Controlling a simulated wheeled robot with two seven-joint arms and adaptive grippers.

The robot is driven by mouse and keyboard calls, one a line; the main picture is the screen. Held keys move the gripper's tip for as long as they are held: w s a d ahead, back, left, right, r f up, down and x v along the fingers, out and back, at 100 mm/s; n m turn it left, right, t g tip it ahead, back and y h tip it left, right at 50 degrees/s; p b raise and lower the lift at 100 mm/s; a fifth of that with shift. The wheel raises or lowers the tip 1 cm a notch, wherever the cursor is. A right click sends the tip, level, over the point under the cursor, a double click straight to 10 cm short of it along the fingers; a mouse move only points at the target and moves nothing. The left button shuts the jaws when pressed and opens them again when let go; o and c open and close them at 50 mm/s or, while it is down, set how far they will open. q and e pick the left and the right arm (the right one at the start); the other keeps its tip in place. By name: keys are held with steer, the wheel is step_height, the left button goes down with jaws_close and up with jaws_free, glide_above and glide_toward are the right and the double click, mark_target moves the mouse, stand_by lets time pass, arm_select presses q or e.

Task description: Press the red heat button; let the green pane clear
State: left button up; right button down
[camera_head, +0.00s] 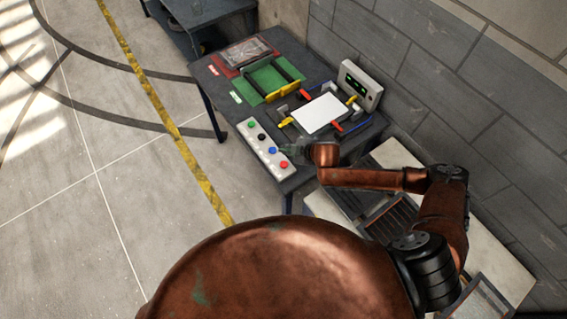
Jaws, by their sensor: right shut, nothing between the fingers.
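The red button (284,164) is at the near end of a white button strip (255,131) along the table's left edge. Green, black and blue buttons sit on the same strip. My right gripper (286,151) is small and dim in the head view, shut and empty, close beside the blue and red buttons. I cannot tell whether it touches either one. A green panel (252,93) lies farther back, with a dark-railed frame and a yellow bar on it. My left gripper is not in view.
A white plate (318,114) lies among yellow, red and blue clamps on the dark table. A grey box with a green display (360,86) stands by the wall. A red-bordered tray (245,51) is at the back. Open floor lies to the left.

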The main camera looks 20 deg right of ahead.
steer(key=f+b, duration=0.2)
steer(key=b, duration=0.5)
glide_above(285, 165)
step_height(285, 165, down, 5)
steer(key=shift+s, duration=0.1)
steer(key=shift+f+b, duration=0.45)
steer(key=shift+f, duration=0.3)
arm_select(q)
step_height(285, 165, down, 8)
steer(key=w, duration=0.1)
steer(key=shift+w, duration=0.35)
arm_select(e)
steer(key=shift+f, duration=0.15)
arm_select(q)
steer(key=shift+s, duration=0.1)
arm_select(e)
steer(key=shift+f, duration=0.25)
